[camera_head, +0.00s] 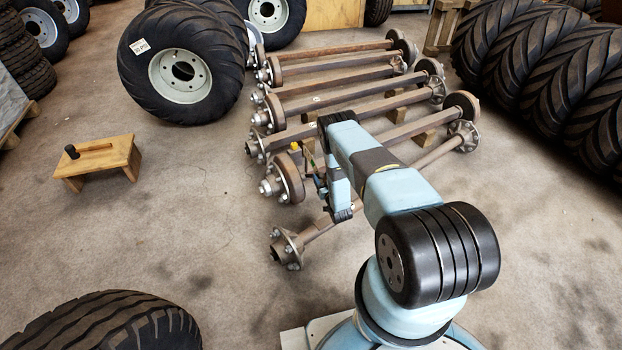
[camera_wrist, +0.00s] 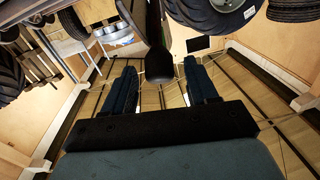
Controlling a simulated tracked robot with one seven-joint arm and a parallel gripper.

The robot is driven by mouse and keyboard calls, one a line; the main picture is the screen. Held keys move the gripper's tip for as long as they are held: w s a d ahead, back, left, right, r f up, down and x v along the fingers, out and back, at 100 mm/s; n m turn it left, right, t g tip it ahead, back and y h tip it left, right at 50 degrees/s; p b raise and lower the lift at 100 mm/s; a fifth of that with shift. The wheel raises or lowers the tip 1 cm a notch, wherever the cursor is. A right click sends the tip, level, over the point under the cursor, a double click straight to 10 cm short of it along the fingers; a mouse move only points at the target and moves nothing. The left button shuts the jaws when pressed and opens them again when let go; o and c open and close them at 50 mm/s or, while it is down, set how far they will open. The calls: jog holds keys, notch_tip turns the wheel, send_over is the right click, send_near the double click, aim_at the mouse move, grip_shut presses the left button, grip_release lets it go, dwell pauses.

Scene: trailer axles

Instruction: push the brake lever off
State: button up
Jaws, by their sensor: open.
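In the wrist view, a dark rod with a thicker rounded end, which looks like the brake lever (camera_wrist: 157,66), comes down from the top edge. Its end shows between the two blue fingers of my gripper (camera_wrist: 160,85). The fingers are open and apart, one on each side of it; I cannot tell whether they touch it. In the head view, my gripper is by the near ends of the axles (camera_head: 290,182), partly hidden by my own arm. A small yellow piece (camera_head: 295,146) shows just left of it. The lever itself is not clear in the head view.
A low wooden stand (camera_head: 108,152) with a slot and a black upright knob (camera_head: 71,151) stands on the floor at left. More tyres (camera_head: 540,75) line the right. The floor at left is mostly clear.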

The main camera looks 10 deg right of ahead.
jog(key=shift+w+a, duration=0.15)
jog(key=shift+w, duration=0.6)
grip_shut()
